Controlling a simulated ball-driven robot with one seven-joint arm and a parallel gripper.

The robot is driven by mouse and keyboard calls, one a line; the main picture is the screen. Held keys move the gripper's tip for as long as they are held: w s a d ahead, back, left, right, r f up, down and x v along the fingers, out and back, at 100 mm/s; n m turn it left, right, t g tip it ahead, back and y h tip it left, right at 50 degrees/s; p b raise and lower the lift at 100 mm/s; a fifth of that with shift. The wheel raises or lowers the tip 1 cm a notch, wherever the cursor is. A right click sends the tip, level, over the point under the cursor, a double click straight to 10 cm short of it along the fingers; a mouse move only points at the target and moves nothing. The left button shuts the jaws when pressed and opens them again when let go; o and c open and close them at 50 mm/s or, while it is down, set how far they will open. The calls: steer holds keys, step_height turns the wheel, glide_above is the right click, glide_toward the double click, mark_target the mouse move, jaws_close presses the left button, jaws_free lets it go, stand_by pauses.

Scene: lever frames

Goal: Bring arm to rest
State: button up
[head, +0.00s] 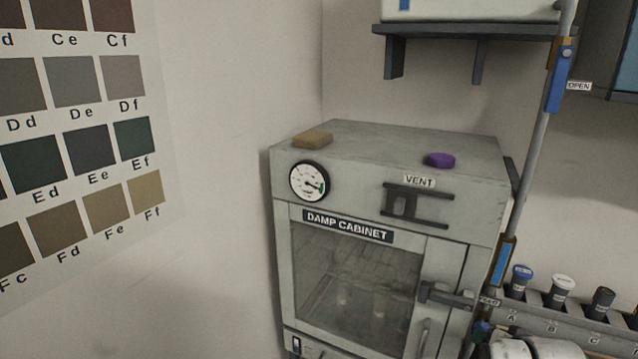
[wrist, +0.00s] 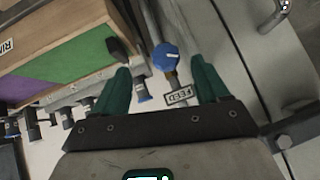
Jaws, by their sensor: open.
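My gripper (wrist: 161,80) shows in the wrist view with its two green fingers spread apart. Nothing is between the fingers that I can see them touching. A blue round knob (wrist: 166,56) and a FEED tag (wrist: 179,96) appear beyond and between the fingers; I cannot tell how far away they are. In the head view I cannot make out the gripper.
A rack (head: 560,318) holds several capped bottles.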

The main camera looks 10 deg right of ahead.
steer(key=s+a+f+n+g+y+b, duration=0.1)
steer(key=s+a+f+n+g, duration=0.1)
steer(key=s+a+f, duration=0.5)
steer(key=s+a+f+n+g+y+b, duration=0.1)
steer(key=s+a+f+b, duration=0.2)
steer(key=s, duration=0.5)
steer(key=s+a+f+n+g, duration=0.2)
steer(key=s+a, duration=0.1)
steer(key=s, duration=0.6)
steer(key=s+a+f+n+g, duration=0.2)
steer(key=s+a, duration=0.1)
steer(key=s, duration=0.7)
steer(key=shift+a+f+y+b, duration=0.2)
steer(key=shift+y+b, duration=0.1)
steer(key=shift+y, duration=0.1)
